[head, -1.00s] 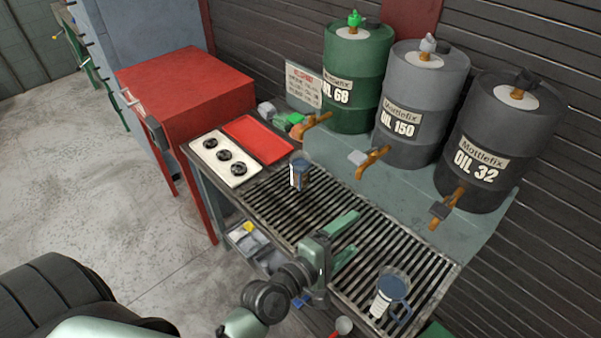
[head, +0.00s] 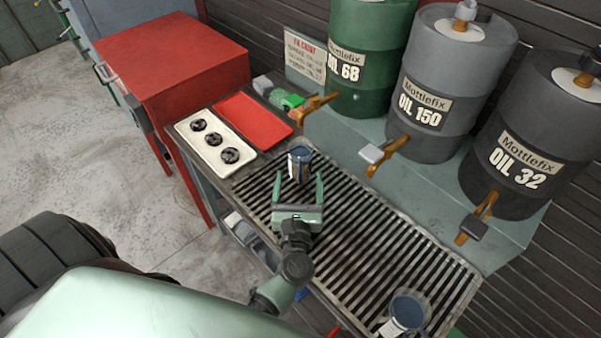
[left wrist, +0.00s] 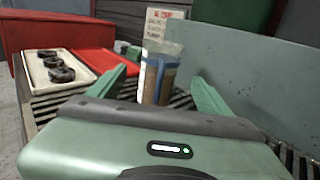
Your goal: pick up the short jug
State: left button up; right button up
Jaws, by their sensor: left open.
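A small clear jug with a blue band and a white label (head: 300,163) stands upright on the slatted grate (head: 370,235), towards its far left end. It also shows in the left wrist view (left wrist: 160,78), with brownish contents. A second jug with blue parts and a white label (head: 406,311) stands at the near right end of the grate. I cannot tell for sure which jug is the shorter. My left gripper (head: 299,178) is open and empty, low over the grate, its fingertips pointing at the first jug, one on each side. No grip on the jug shows. My right gripper is out of view.
A red tray (head: 253,122) and a white tray with several black rings (head: 215,143) lie beyond the grate's left end. Oil drums (head: 455,80) with orange taps (head: 386,157) stand behind the grate. The middle of the grate is clear.

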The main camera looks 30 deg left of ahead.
pick_arm(q)
notch_tip(320, 180, down, 3)
jog(key=shift+w+a+r+b, duration=0.1)
jog(key=shift+w+r+b, duration=0.05)
jog(key=shift+b, duration=0.35)
jog(key=shift+w+a+r+p, duration=0.2)
jog(key=shift+w+r+p, duration=0.2)
jog(key=shift+w, duration=0.05)
jog(key=x, duration=0.5)
jog(key=shift+w+f, duration=0.1)
jog(key=shift+w, duration=0.05)
jog(key=shift+w+a, duration=0.25)
jog(key=shift+w, duration=0.2)
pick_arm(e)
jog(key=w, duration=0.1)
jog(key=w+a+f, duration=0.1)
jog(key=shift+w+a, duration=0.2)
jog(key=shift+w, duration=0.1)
pick_arm(q)
jog(key=shift+c, duration=1.2)
jog(key=c, duration=1.4)
jog(key=shift+o, duration=0.2)
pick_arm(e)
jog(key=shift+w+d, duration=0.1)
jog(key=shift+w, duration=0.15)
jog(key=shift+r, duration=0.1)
